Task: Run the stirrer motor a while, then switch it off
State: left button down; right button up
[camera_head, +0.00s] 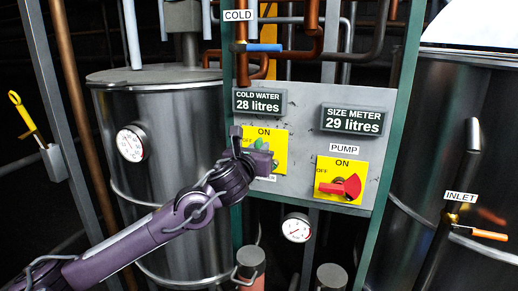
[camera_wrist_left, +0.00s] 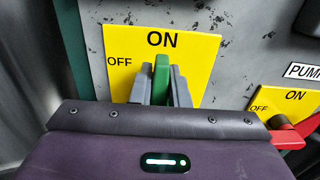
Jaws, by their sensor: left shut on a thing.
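The stirrer switch is a green handle (camera_head: 260,144) on a yellow ON/OFF plate (camera_head: 281,154); the label below it is mostly hidden by my gripper. My left gripper (camera_head: 257,147) is at this plate, shut on the green handle. In the left wrist view the green handle (camera_wrist_left: 161,76) stands upright between the two grey fingers (camera_wrist_left: 162,86), pointing up toward ON, with OFF to its left on the yellow plate (camera_wrist_left: 203,52). My right gripper is out of view.
The red PUMP handle (camera_head: 340,187) on its own yellow plate is close at the right. Displays read COLD WATER 28 litres (camera_head: 259,102) and SIZE METER 29 litres (camera_head: 352,120). Steel tanks (camera_head: 185,120) flank the panel. A blue-handled valve (camera_head: 263,48) and pipes are above.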

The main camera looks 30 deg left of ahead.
pick_arm(q)
jog(key=shift+a, duration=0.1)
jog(key=n+b, duration=0.1)
jog(key=n, duration=0.2)
jog(key=shift+s+a+f+n+b, duration=0.1)
jog(key=shift+a+f+n+b, duration=0.1)
jog(key=shift+a+n+b, duration=0.2)
jog(key=shift+s+a+f+n+b, duration=0.1)
jog(key=shift+a+f+n+b, duration=0.25)
jog(key=shift+n, duration=1.95)
jog(key=shift+s+a+f+n+b, duration=0.1)
jog(key=shift+f+n+b, duration=0.35)
jog(key=shift+n, duration=1.85)
jog(key=shift+a+f+n+b, duration=0.25)
jog(key=shift+n+b, duration=0.3)
jog(key=shift+n, duration=1.75)
jog(key=shift+f, duration=0.1)
jog(key=c, duration=1.4)
grip_release()
jog(key=shift+s, duration=0.1)
